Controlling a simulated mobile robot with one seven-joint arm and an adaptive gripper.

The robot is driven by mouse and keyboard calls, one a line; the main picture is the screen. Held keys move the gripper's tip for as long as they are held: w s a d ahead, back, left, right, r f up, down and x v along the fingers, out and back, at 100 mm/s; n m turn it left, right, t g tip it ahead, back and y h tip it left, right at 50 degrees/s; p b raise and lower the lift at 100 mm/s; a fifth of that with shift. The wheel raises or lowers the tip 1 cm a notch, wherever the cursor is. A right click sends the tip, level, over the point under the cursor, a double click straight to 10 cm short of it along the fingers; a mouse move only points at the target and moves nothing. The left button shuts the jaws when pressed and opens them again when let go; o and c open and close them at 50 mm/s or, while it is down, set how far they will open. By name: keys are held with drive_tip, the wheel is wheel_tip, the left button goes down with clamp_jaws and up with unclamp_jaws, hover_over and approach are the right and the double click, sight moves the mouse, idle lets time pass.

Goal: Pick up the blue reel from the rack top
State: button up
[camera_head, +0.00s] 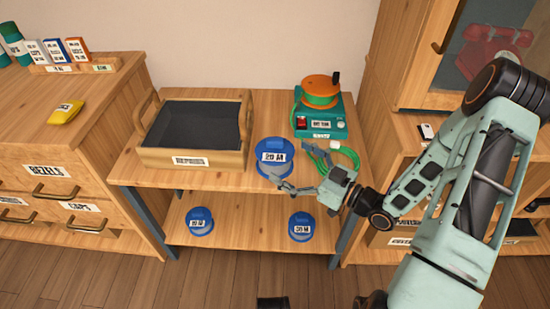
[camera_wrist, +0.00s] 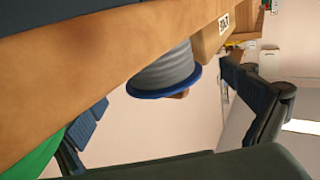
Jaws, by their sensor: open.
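The blue reel (camera_head: 272,151) stands on the rack top (camera_head: 205,180), right of the wooden tray, with a white label reading 20 M. My gripper (camera_head: 292,168) is open just to the right of the reel, its fingers pointing left towards it. In the wrist view the reel (camera_wrist: 165,72) shows from the side, with a blue flange and a grey wound middle. It lies between the two spread fingers, ahead of them. I cannot tell whether a finger touches it.
A wooden tray (camera_head: 245,135) with a dark inside stands left of the reel. A teal and orange machine (camera_head: 320,115) stands behind, with a green hose (camera_head: 347,155) near my gripper. Two more blue reels, left (camera_head: 200,222) and right (camera_head: 301,227), sit on the lower shelf.

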sight(260, 143)
drive_tip(key=b+x, duration=0.1)
drive_tip(key=x, duration=0.4)
drive_tip(key=shift+r, duration=0.15)
drive_tip(key=shift+s, duration=0.1)
drive_tip(key=c, duration=1.7)
drive_tip(key=shift+c, duration=0.4)
drive_tip(key=shift+r, duration=0.15)
